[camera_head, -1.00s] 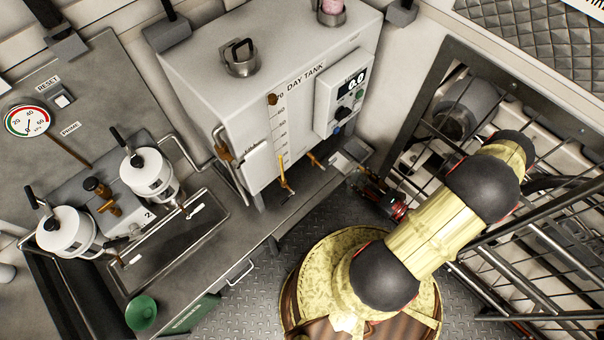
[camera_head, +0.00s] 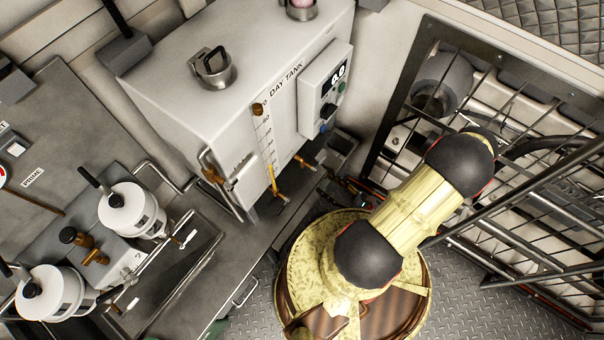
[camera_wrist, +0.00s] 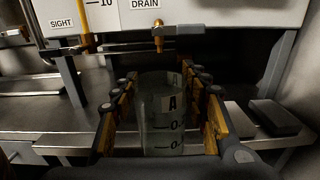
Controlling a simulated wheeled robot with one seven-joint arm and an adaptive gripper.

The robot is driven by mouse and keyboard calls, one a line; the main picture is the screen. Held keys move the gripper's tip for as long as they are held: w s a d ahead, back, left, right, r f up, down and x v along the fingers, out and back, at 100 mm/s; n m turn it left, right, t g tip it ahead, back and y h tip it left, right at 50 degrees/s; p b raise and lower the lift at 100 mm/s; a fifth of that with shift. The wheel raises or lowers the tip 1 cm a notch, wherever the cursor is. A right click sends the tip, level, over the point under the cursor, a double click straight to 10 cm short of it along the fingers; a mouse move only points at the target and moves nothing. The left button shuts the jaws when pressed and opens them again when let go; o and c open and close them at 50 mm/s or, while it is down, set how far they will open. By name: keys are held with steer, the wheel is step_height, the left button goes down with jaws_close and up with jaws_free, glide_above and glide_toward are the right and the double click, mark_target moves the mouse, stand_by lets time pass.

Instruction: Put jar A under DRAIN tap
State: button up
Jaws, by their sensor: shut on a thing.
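Jar A (camera_wrist: 162,118) is a clear glass jar with a black letter A and dark level marks. It stands upright between the fingers of my gripper (camera_wrist: 161,84), which is shut on it. The brass DRAIN tap (camera_wrist: 158,36) is beyond the jar and higher in the wrist view, below the DRAIN label (camera_wrist: 145,3). The jar appears on the near side of the tap; the exact gap is unclear. In the head view the DRAIN tap (camera_head: 304,161) sticks out low on the day tank (camera_head: 240,110). My arm mostly hides my gripper there, and the jar cannot be made out.
The grey bench (camera_wrist: 70,115) runs under the tank. A yellow sight tube (camera_wrist: 83,25) is left of the tap. A dark block (camera_wrist: 274,117) lies to the right of my fingers. A barred metal frame (camera_head: 500,160) stands right of my arm.

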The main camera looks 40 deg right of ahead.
steer(key=w+a+f+b, duration=0.1)
steer(key=w+a+b, duration=0.1)
steer(key=w, duration=0.3)
steer(key=w+a+f+b, duration=0.1)
steer(key=w+a+f, duration=0.1)
steer(key=w, duration=0.4)
steer(key=shift+f+b, duration=0.25)
steer(key=shift+b, duration=0.15)
steer(key=shift+f, duration=0.1)
steer(key=o, duration=1.2)
steer(key=shift+o, duration=0.3)
